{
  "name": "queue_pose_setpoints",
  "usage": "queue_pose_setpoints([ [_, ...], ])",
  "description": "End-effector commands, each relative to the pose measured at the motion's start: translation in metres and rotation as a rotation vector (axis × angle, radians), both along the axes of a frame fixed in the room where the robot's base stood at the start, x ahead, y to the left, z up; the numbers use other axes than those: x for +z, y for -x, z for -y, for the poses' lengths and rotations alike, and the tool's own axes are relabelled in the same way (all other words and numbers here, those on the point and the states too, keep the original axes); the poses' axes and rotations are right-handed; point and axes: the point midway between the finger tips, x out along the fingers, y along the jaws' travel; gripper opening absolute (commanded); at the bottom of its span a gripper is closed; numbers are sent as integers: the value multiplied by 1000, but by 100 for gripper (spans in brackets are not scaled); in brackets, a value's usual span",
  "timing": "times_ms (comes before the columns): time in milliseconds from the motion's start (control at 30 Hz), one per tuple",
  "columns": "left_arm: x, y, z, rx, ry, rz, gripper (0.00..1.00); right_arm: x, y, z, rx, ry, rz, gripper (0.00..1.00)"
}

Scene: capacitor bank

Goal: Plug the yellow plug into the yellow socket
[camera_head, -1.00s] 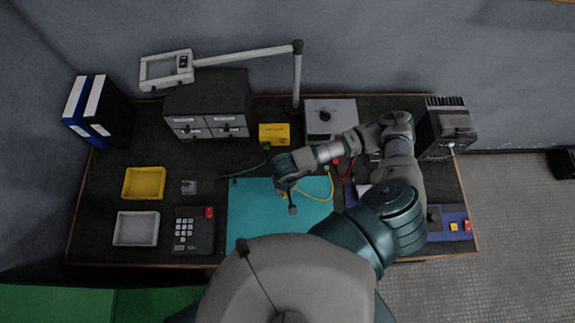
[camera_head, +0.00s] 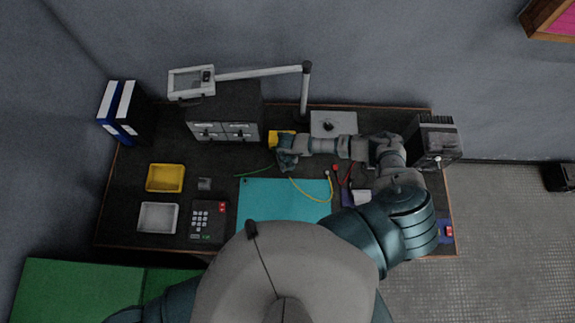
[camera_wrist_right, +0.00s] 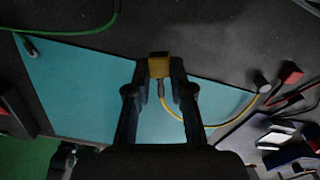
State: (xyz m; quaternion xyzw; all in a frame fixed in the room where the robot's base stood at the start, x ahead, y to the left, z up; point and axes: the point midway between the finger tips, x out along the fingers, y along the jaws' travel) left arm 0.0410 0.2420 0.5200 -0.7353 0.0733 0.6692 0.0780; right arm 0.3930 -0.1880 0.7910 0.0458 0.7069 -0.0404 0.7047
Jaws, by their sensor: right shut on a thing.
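My right gripper (camera_head: 285,160) is at the back of the table, just in front of the yellow box (camera_head: 274,138), which it partly covers. In the right wrist view my right gripper (camera_wrist_right: 159,75) is shut on the yellow plug (camera_wrist_right: 159,66). The yellow cable (camera_wrist_right: 184,119) trails from the plug to the right over the teal mat. The cable also shows in the head view (camera_head: 310,195). The socket opening cannot be made out, and the wrist view does not show the yellow box. My left gripper is out of view.
A green cable (camera_head: 256,170) lies left of my right gripper. A grey box with a knob (camera_head: 333,123) stands to the right, dark drawers (camera_head: 224,105) to the left. A lamp post (camera_head: 305,90) rises behind. The teal mat (camera_head: 270,200) is mostly clear.

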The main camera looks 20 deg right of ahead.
Motion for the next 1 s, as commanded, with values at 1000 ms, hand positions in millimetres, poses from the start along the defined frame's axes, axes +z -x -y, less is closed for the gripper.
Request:
queue_pose_setpoints([
  [1000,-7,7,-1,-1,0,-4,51,-5,-28,16,-331,6,-3,3],
])
